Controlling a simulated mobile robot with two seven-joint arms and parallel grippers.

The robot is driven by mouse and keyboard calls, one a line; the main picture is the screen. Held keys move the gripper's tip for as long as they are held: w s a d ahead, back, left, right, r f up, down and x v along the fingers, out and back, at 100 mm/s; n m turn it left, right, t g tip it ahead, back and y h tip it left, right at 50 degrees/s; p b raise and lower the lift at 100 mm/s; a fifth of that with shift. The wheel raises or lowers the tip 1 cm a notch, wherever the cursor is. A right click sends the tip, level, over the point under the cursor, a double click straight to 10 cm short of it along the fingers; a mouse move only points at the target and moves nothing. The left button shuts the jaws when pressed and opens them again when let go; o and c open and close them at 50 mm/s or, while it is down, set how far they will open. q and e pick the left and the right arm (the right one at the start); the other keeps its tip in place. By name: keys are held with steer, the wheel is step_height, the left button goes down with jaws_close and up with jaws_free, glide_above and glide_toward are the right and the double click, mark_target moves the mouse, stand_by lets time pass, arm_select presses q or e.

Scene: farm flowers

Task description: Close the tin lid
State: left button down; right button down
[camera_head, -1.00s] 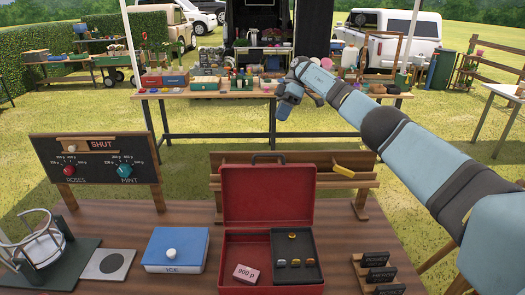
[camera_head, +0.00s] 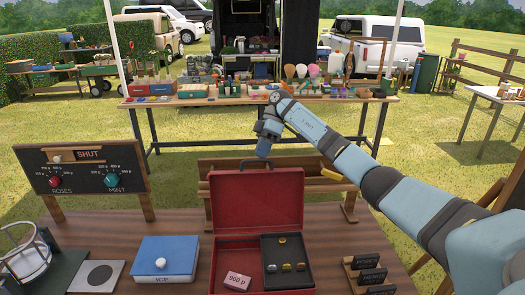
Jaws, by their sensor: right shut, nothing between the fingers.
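The red tin (camera_head: 225,272) stands on the wooden table with its lid (camera_head: 258,202) raised upright at the back. A dark handle (camera_head: 256,162) sits on the lid's top edge. Inside are a pink card reading 900 p (camera_head: 237,281) on the left and a black tray (camera_head: 306,278) with several small coin-like pieces on the right. My right gripper (camera_head: 263,149) is shut and empty. In the picture it shows just above the handle; whether it touches it I cannot tell. My left gripper is out of view.
A blue ICE box (camera_head: 164,257) stands left of the tin, beside a grey plate (camera_head: 96,277) and a wire-framed holder (camera_head: 24,255). Small black signs (camera_head: 369,276) stand to the right. A wooden rack (camera_head: 328,189) is behind the lid. A SHUT board (camera_head: 84,176) stands back left.

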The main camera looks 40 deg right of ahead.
steer(key=shift+s+a, duration=0.25)
steer(key=shift+s, duration=0.1)
steer(key=shift+s, duration=0.1)
